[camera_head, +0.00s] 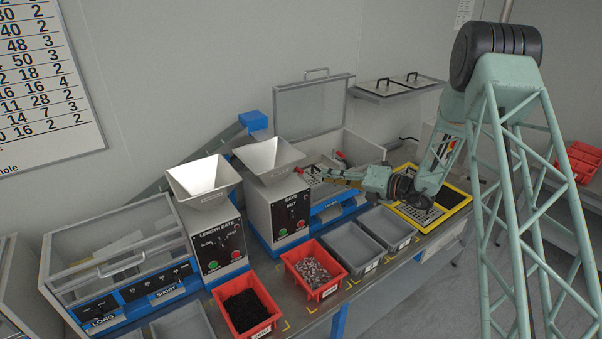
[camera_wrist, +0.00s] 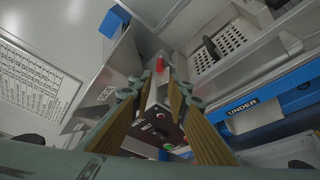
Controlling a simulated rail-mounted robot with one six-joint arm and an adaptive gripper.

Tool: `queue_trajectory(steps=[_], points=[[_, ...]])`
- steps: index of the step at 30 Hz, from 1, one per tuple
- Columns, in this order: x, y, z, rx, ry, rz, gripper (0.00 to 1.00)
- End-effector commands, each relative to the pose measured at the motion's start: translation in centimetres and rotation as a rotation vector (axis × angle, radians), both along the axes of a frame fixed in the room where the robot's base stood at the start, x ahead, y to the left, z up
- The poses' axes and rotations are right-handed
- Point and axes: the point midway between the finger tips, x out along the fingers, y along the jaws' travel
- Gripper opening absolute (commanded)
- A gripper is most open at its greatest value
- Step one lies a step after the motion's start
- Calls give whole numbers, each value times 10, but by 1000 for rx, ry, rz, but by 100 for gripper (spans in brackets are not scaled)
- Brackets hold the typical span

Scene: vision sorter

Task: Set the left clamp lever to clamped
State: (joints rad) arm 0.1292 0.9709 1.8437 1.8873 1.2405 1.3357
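A red-tipped lever (camera_head: 299,171) stands at the right rear of the hopper machine, to the left of my gripper. A second red-tipped lever (camera_head: 340,155) is farther right, beside the raised clear lid. My gripper (camera_head: 316,172) reaches leftward over the machine with its fingers apart. In the wrist view, the tan-padded fingers (camera_wrist: 161,76) are open with nothing held between them. A red lever end (camera_wrist: 160,63) shows just beyond and between the fingertips, apparently the left one. Whether a finger touches it, and the lever's exact angle, cannot be told.
The machine's black control panel (camera_wrist: 160,128) lies below the fingers. A metal hopper (camera_head: 268,158) rises close to the left of my gripper. The raised clear lid (camera_head: 313,108) stands behind. Red and grey bins (camera_head: 352,247) line the front bench.

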Motion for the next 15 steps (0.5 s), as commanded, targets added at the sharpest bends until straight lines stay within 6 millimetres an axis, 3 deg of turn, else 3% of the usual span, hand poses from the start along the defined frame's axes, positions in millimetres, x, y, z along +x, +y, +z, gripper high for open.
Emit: queue_trajectory(steps=[15], points=[[28,49,-12,0,0,1,16]])
